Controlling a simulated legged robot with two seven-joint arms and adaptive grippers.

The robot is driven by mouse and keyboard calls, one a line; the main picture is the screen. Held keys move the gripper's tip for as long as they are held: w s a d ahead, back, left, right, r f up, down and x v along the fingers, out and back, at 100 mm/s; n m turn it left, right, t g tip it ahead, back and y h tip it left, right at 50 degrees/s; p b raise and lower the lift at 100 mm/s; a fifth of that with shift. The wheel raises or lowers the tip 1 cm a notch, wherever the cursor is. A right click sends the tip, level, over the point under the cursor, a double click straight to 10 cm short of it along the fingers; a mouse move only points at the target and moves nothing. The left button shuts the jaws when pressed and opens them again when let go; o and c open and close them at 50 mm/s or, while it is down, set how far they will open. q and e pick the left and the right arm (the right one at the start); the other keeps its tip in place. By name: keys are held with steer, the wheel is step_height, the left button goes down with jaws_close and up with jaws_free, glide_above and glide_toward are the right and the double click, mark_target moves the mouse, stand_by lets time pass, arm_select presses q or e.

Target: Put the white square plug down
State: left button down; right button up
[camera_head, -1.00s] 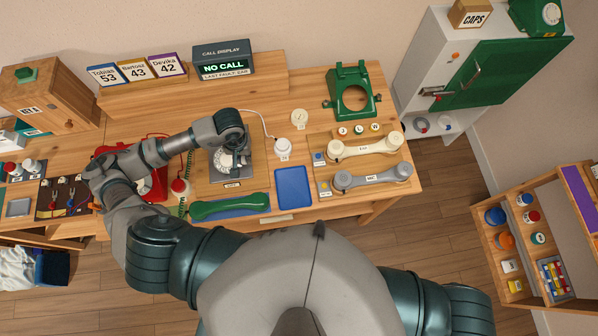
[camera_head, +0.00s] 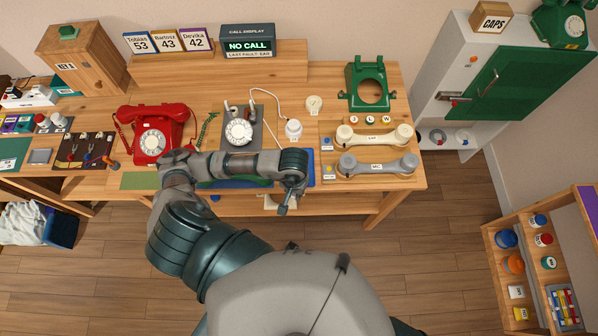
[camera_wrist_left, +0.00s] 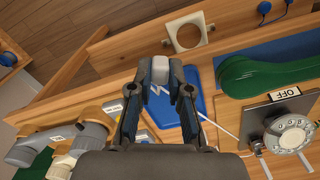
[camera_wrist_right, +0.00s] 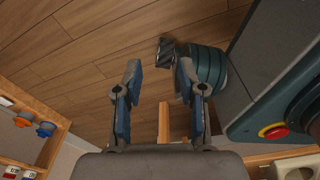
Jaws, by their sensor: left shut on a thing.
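The white square plug (camera_wrist_left: 160,70) is between the fingertips of my left gripper (camera_wrist_left: 162,82), which is shut on it. In the head view my left gripper (camera_head: 284,206) is at the front edge of the desk, past the blue pad (camera_head: 311,170); the plug cannot be made out there. In the left wrist view the blue pad (camera_wrist_left: 190,110) lies below the gripper. A pale square plate with a round hole (camera_wrist_left: 188,32) is at the desk's front, just beyond the plug. My right gripper (camera_wrist_right: 160,85) is open and empty above the floor.
A green handset (camera_wrist_left: 262,78) and a grey dial phone (camera_head: 238,132) are beside the left arm. Cream (camera_head: 374,136) and grey (camera_head: 376,167) handsets lie to the right. A red phone (camera_head: 153,138) stands left. A shelf (camera_head: 500,262) is at the far right.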

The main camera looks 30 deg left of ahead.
arm_select(q)
steer(key=w+a, duration=0.1)
steer(key=w, duration=0.4)
steer(key=w+a+p, duration=0.1)
steer(key=w, duration=0.2)
steer(key=shift+a+f, duration=0.3)
steer(key=shift+a, duration=0.05)
step_height(320, 180, down, 3)
steer(key=shift+a+f, duration=0.1)
steer(key=shift+a, duration=0.05)
steer(key=shift+a+f, duration=0.2)
steer(key=shift+f, duration=0.05)
arm_select(e)
steer(key=shift+s+d+r, duration=0.15)
steer(key=shift+s+r, duration=0.35)
steer(key=shift+s, duration=0.25)
arm_select(q)
steer(key=c, duration=1.2)
jaws_free()
steer(key=shift+d, duration=0.1)
steer(key=shift+o, duration=0.5)
steer(key=shift+d, duration=0.1)
arm_select(e)
steer(key=shift+d, duration=0.1)
arm_select(q)
steer(key=shift+r, duration=0.1)
step_height(320, 180, up, 12)
arm_select(e)
steer(key=shift+f, duration=0.35)
steer(key=shift+d, duration=0.1)
